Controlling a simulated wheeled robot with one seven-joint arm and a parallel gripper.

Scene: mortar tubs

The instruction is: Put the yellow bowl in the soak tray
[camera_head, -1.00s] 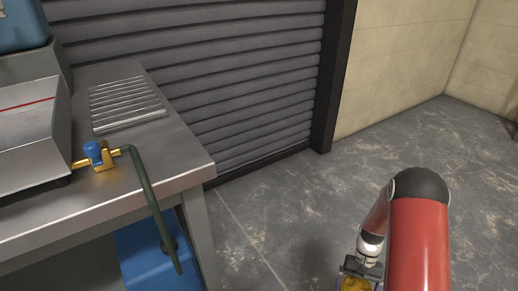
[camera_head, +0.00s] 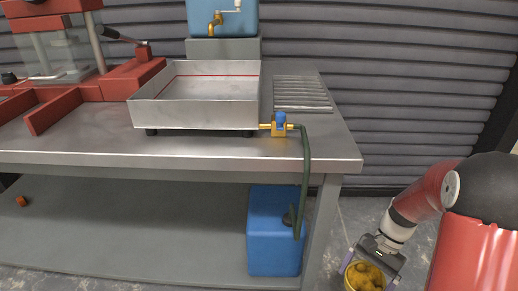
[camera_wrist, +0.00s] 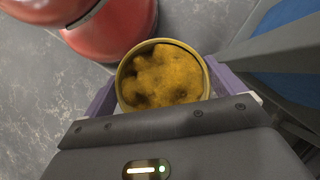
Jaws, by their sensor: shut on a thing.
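The yellow bowl (camera_head: 364,280) is at the lower right of the head view, low beside the table's right end. In the wrist view the yellow bowl (camera_wrist: 162,74) is seen from above, with lumpy, dark-spotted yellow matter inside. My gripper (camera_head: 372,268) is shut on the bowl, with its purple-grey fingers (camera_wrist: 160,90) on either side. The soak tray is most likely the shallow metal tray (camera_head: 195,108) with a red line inside its walls, standing on short feet on the table. Its visible floor looks empty.
The steel table (camera_head: 200,150) has a lower shelf. A ribbed drain rack (camera_head: 302,94) and a brass valve with a blue knob (camera_head: 280,124) are right of the tray. A green hose runs to a blue container (camera_head: 274,235). Red equipment (camera_head: 110,80) stands at left.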

